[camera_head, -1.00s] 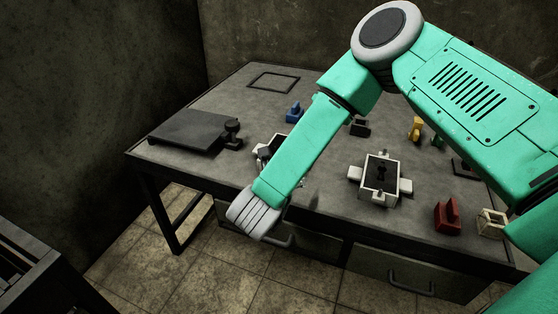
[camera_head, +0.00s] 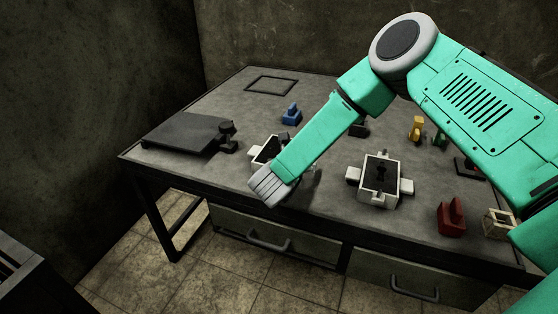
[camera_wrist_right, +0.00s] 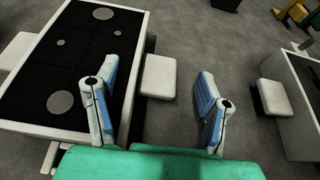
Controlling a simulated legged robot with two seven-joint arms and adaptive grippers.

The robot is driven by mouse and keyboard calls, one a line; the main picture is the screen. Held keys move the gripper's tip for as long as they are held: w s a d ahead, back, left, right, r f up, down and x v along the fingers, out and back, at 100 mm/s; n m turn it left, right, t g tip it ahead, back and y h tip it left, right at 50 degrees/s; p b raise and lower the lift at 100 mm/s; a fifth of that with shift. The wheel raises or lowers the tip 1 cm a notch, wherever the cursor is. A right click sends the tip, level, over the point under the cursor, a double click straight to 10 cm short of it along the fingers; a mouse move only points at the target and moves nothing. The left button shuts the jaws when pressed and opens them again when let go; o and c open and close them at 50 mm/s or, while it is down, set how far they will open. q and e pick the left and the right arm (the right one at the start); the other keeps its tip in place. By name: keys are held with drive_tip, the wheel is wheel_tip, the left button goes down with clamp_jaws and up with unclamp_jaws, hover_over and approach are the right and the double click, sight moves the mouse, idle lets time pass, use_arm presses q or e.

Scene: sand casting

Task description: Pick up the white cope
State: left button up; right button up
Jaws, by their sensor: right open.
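Two white boxes with dark fill stand on the table; I cannot tell for sure which is the cope. The left white box (camera_head: 262,151) is partly hidden by my right arm in the head view. In the wrist view this white box (camera_wrist_right: 136,133) shows a black top with several round grey marks. Its white side handle (camera_wrist_right: 158,77) lies between the fingers of my open, empty right gripper (camera_wrist_right: 157,92), seen from above. The other white box (camera_head: 379,201) stands to the right, a dark shape in its fill; its handle (camera_wrist_right: 272,98) is also visible.
A dark flat plate (camera_head: 180,133) lies at the table's left. A blue piece (camera_head: 291,115) stands behind the left box. A red piece (camera_head: 451,216), a cream frame (camera_head: 499,224) and a yellow piece (camera_head: 417,127) stand right. Bare tabletop lies between the boxes.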

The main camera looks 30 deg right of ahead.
drive_tip(key=shift+w+d+f, duration=0.25)
drive_tip(key=shift+w+d, duration=0.05)
drive_tip(key=shift+w+a+r, duration=0.1)
drive_tip(key=shift+a+r, duration=0.1)
drive_tip(key=shift+a, duration=0.15)
drive_tip(key=c, duration=1.1)
drive_tip(key=shift+d, duration=0.15)
clamp_jaws()
use_arm(q)
drive_tip(key=shift+a+f, duration=0.2)
use_arm(e)
drive_tip(key=shift+d, duration=0.15)
use_arm(q)
wheel_tip(320, 180, up, 3)
drive_tip(key=p, duration=0.3)
use_arm(e)
wheel_tip(320, 180, up, 10)
drive_tip(key=shift+w, duration=0.1)
